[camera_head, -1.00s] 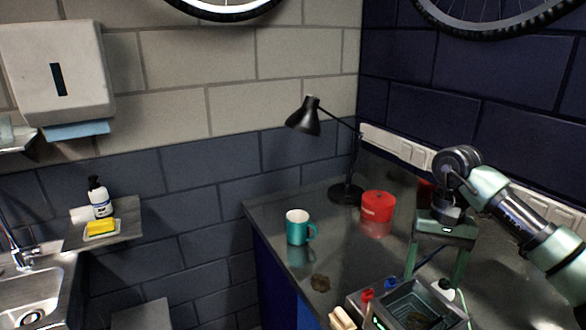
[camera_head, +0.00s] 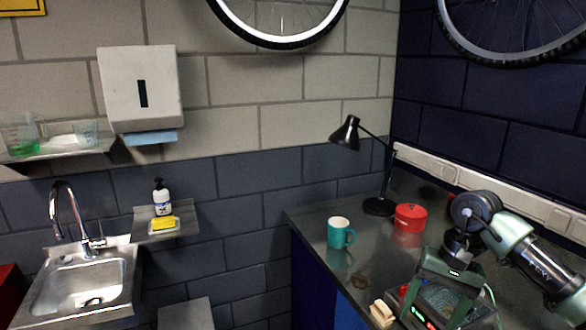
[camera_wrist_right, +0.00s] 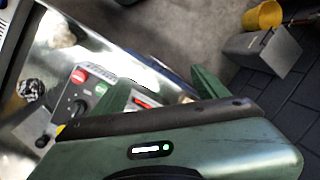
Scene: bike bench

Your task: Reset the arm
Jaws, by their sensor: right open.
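My right arm comes in from the right in the head view. Its green gripper (camera_head: 432,312) is over the front right of the bench, tilted down and to the left, in front of a dark tray-like item. The right wrist view shows the two green fingers (camera_wrist_right: 160,88) spread apart with nothing between them. My left gripper is not in view.
On the dark bench (camera_head: 310,222) stand a teal mug (camera_head: 338,234), a red round container (camera_head: 410,217) and a black lamp (camera_head: 380,206). A steel sink (camera_head: 85,287) is at left.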

